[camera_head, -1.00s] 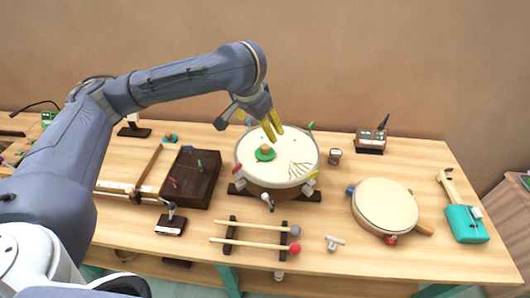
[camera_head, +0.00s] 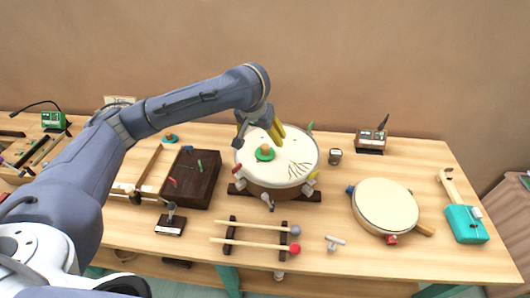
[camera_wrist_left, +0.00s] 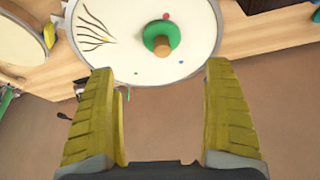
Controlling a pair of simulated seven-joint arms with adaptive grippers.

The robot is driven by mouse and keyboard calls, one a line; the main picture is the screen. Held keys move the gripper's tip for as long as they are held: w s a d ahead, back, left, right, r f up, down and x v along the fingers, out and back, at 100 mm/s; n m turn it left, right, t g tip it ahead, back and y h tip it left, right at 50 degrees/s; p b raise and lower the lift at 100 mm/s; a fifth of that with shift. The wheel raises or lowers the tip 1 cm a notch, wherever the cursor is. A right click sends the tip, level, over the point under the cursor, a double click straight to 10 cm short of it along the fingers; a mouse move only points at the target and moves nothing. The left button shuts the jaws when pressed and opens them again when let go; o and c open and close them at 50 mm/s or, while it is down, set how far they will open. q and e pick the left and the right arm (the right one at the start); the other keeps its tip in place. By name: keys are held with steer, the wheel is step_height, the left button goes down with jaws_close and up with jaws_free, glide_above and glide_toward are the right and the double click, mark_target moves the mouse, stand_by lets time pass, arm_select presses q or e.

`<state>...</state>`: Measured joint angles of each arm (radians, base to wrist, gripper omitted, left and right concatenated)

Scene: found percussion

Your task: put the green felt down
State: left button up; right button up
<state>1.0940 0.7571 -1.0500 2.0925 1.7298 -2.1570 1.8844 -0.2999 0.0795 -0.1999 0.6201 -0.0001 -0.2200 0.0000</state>
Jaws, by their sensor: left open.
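The green felt (camera_head: 264,155) is a round disc with a wooden knob on top. It lies on the white head of a drum (camera_head: 290,172), a little left of the head's middle. It also shows in the left wrist view (camera_wrist_left: 161,37), beyond my fingertips and between their lines. My left gripper (camera_head: 277,133) is above the far part of the drum, its yellow fingers pointing down. In the left wrist view its fingers (camera_wrist_left: 160,75) are wide apart with nothing between them. My right gripper is in neither view.
A second, smaller drum (camera_head: 385,206) lies to the right. Two mallets (camera_head: 252,243) rest on a rack in front. A dark wooden box (camera_head: 190,178) stands left of the drum. A small metal T-shaped key (camera_head: 335,243) lies near the front edge, with bare table around it.

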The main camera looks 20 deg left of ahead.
mark_target(264, 147)
arm_select(q)
steer(key=shift+x, duration=3.15)
steer(key=shift+a+x, duration=0.2)
steer(key=shift+x, duration=2.35)
steer(key=shift+s, duration=0.1)
steer(key=c, duration=1.4)
steer(key=shift+c, duration=0.2)
